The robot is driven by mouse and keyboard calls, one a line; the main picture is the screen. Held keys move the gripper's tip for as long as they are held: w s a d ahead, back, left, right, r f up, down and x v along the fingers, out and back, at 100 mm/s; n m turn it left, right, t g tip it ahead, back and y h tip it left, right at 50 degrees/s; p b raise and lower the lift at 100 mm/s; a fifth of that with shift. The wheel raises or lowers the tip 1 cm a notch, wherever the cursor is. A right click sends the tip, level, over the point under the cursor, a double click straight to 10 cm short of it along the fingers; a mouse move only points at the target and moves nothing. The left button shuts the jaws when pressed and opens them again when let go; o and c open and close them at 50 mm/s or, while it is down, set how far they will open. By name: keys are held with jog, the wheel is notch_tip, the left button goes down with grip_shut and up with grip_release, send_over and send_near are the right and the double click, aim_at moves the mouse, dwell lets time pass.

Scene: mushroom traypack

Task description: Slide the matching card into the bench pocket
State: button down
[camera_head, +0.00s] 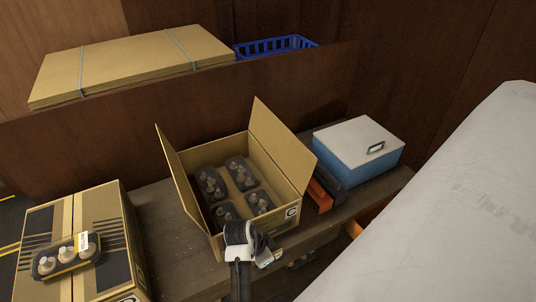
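No card can be made out with certainty. A white label with a dark round mark (291,213) is on the open carton (280,150). No bench pocket is clearly visible; orange parts (373,213) show at the bench's front right edge, partly hidden.
The open carton holds several dark mushroom trays. A closed carton (110,215) at lower left carries a labelled mushroom tray (66,258). Right are black and orange items (320,194) and a blue box with pale lid (360,140). A large pale surface (450,210) blocks the right side.

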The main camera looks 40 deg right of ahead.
jog(key=c, duration=2.1)
grip_release()
jog(key=shift+f, duration=0.3)
jog(key=shift+c, duration=0.2)
jog(key=o, duration=0.6)
jog(key=shift+r, duration=0.1)
jog(key=shift+c, duration=0.2)
jog(key=shift+w, duration=0.15)
jog(key=shift+r, duration=0.1)
